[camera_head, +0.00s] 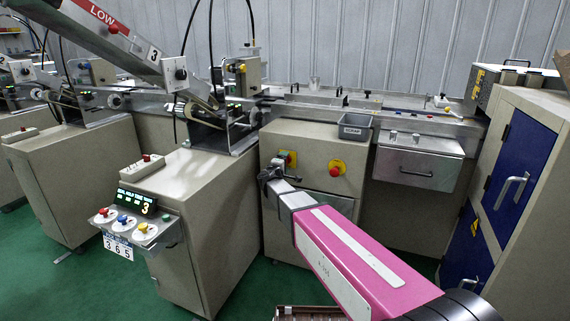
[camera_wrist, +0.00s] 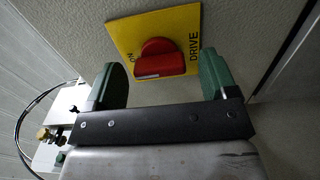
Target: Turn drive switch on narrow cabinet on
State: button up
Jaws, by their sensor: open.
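The drive switch (camera_wrist: 160,58) is a red knob on a yellow plate (camera_wrist: 183,19) marked ON and DRIVE. In the wrist view its grip lies roughly level, with a pale edge at lower left. In the head view the yellow plate (camera_head: 291,156) is on the upper left front of the beige narrow cabinet (camera_head: 312,143). My gripper (camera_head: 268,176) is just in front of and below it. In the wrist view my open gripper (camera_wrist: 159,72) has one green finger on each side of the knob. Both fingers look apart from the knob; depth is hard to tell.
A red button (camera_head: 335,171) on another yellow plate sits right of the switch. A beige machine with a control panel (camera_head: 137,202) stands close at left. A blue-doored cabinet (camera_head: 524,150) is at right. Green floor shows between them.

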jog(key=v, duration=1)
